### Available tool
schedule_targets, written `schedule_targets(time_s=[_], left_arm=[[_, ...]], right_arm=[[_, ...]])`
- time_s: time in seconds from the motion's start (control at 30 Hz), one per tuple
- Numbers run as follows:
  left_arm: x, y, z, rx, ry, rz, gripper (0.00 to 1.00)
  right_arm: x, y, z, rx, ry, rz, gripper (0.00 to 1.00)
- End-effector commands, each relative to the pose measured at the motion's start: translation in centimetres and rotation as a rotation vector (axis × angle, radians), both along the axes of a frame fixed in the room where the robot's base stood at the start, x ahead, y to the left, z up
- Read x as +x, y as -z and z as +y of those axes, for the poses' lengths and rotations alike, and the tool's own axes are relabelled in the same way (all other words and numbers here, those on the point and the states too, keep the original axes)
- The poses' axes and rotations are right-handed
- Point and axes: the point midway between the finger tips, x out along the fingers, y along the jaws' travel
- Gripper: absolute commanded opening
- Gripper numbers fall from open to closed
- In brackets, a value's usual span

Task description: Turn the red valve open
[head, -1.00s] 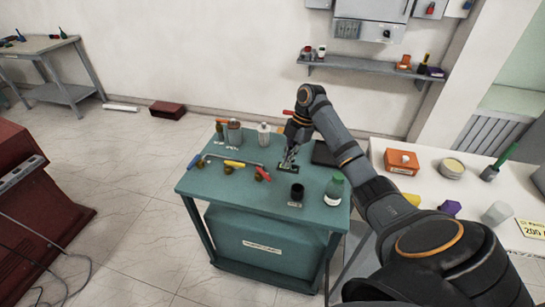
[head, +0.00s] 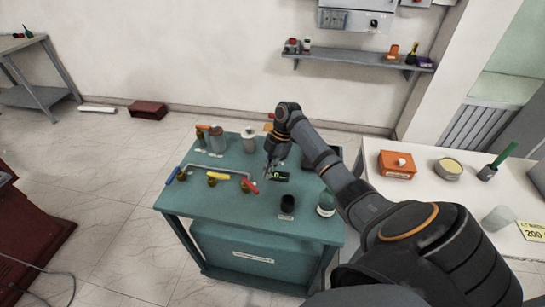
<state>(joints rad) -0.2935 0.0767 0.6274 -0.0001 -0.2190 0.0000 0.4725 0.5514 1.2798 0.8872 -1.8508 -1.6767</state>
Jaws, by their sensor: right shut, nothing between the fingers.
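The red valve handle (head: 250,186) is on the right end of a grey pipe (head: 217,170) on the teal cart. A yellow valve handle (head: 219,177) and a blue valve handle (head: 173,176) stand to its left. My right gripper (head: 268,174) is shut and empty, just right of the red handle and slightly above the cart top. I cannot tell whether its fingertips touch the handle. My left gripper is not in view.
A white table (head: 440,203) with an orange box (head: 397,164) is at right.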

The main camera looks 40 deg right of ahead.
Motion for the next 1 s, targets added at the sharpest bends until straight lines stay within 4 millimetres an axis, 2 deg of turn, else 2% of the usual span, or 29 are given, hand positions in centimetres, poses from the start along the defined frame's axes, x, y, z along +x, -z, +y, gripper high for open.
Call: schedule_targets(time_s=[0.1,0.3,0.47,1.0], left_arm=[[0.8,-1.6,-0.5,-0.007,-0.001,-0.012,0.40],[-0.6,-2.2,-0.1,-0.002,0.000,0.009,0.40],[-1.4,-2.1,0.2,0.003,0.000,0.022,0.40],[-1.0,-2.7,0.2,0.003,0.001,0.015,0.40]], right_arm=[[-0.1,-0.2,2.0,0.002,-0.002,-0.001,0.00],[-0.2,0.1,3.8,-0.001,-0.001,0.000,0.00],[-0.2,0.3,4.1,-0.001,0.000,-0.001,0.00],[0.1,0.2,4.5,0.000,0.036,0.001,0.00]])
